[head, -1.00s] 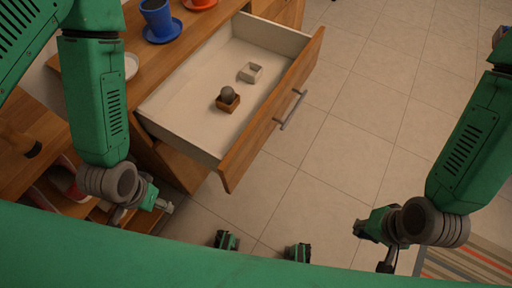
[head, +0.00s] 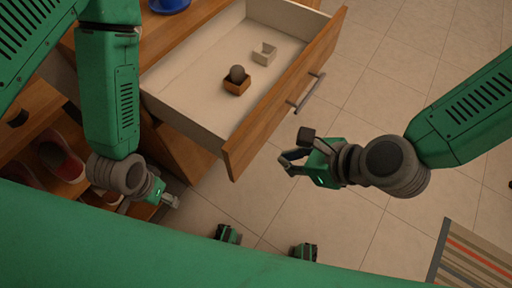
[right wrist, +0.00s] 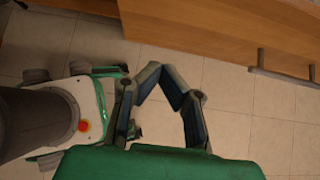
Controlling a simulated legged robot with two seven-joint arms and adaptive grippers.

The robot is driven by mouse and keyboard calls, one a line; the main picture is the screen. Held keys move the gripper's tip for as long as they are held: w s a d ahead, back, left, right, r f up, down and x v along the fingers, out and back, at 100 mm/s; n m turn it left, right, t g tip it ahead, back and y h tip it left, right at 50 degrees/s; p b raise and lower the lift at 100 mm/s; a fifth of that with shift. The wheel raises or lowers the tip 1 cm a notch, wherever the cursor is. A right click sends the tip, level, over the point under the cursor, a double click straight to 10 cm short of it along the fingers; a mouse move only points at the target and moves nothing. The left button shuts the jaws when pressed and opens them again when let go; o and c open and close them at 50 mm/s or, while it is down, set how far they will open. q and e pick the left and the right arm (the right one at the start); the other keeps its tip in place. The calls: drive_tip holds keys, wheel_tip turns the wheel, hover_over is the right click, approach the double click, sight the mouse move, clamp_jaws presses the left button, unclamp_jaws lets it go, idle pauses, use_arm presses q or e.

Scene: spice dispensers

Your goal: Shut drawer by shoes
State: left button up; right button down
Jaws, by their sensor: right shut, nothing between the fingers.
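The wooden drawer (head: 205,85) stands pulled well open in the head view, with its white inside showing. Its front panel (head: 262,118) has a grey bar handle (head: 309,93). My right gripper (head: 284,161) is shut and empty, in front of the drawer, apart from the panel and below the handle in the picture. The right wrist view shows its fingers (right wrist: 163,77) closed together, with the drawer front (right wrist: 225,30) and handle (right wrist: 284,68) beyond. Shoes (head: 63,158) lie on a low shelf at left. My left gripper (head: 171,201) hangs near that shelf; its jaw state is unclear.
A small brown box (head: 236,88) with a round dark ball (head: 237,73) and a small white box (head: 264,54) lie in the drawer. A blue saucer (head: 168,4) is on the top above. Tiled floor (head: 370,80) is clear at right; a striped rug (head: 470,258) lies lower right.

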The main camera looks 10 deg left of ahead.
sight(249, 148)
drive_tip(key=w+a+f, duration=0.1)
drive_tip(key=a, duration=0.1)
drive_tip(key=a+f+b, duration=0.1)
drive_tip(key=a, duration=0.1)
drive_tip(key=w+a+f, duration=0.1)
drive_tip(key=a+f, duration=0.1)
drive_tip(key=shift+w+a+b, duration=0.25)
drive_tip(key=shift+w+b, duration=0.05)
drive_tip(key=shift+w+a, duration=0.15)
drive_tip(key=shift+a, duration=0.25)
drive_tip(key=shift+w, duration=0.1)
